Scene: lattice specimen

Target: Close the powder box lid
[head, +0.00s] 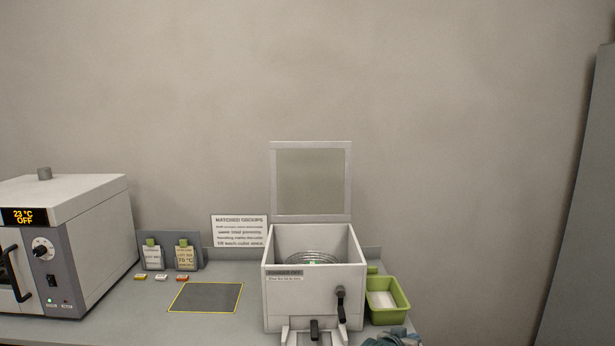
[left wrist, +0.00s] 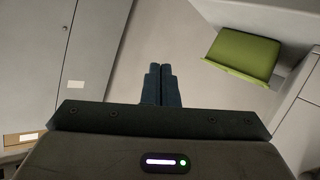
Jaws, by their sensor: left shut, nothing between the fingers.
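The powder box (head: 312,293) is a white, open-topped box on the bench in the head view. Its lid (head: 311,180), a pale frame with a greyish panel, stands upright behind the opening, so the box is open. A round metal mesh or coil (head: 312,257) shows inside, partly hidden by the front wall. A dark crank handle (head: 341,304) and a dark knob (head: 314,329) are on the front. My left gripper (left wrist: 161,84) is shut and empty in the left wrist view, apart from anything. I cannot make it out clearly in the head view. My right gripper is not seen.
A green tray (head: 401,305) stands right of the box, with a blue-grey crumpled item (head: 391,338) in front. A green object (left wrist: 245,54) shows in the left wrist view.

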